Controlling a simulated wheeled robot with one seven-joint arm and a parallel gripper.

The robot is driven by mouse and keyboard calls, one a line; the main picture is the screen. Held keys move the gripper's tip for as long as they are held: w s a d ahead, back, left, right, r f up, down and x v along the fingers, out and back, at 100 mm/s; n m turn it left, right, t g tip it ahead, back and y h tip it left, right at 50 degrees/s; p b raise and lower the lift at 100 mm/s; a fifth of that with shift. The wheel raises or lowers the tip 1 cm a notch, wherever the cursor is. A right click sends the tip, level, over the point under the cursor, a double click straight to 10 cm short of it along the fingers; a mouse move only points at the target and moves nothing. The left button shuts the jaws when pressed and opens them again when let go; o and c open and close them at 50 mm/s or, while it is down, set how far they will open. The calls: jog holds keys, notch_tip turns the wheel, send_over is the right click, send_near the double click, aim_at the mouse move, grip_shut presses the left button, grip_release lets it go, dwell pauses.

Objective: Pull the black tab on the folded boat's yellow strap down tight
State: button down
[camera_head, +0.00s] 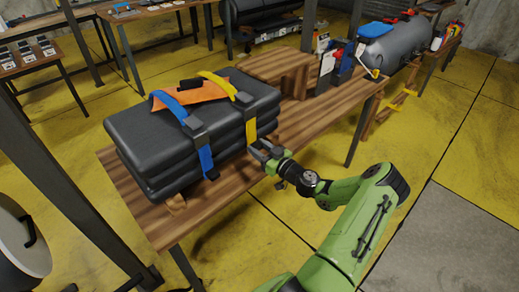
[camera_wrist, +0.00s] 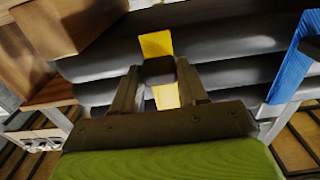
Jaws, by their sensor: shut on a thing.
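The folded boat (camera_head: 150,140) is a black stacked bundle on a wooden table. Its yellow strap (camera_head: 250,128) runs over the top and down the front side, near the boat's right end. In the wrist view the yellow strap (camera_wrist: 156,45) shows above and below the black tab (camera_wrist: 158,70). My gripper (camera_head: 262,152) is at the boat's front side, low on the yellow strap. In the wrist view its two fingers are shut on the black tab. The tab is hidden by the gripper in the head view.
A blue strap (camera_head: 206,158) with a dark buckle crosses the boat to the left. An orange piece (camera_head: 190,97) lies on top. A wooden block (camera_head: 283,70) stands behind the boat's right end.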

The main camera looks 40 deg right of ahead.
jog(key=shift+f, duration=0.1)
jog(key=c, duration=0.7)
grip_release()
jog(key=shift+s, duration=0.1)
jog(key=s, duration=1.5)
jog(key=shift+s+d, duration=0.2)
jog(key=shift+s, duration=0.1)
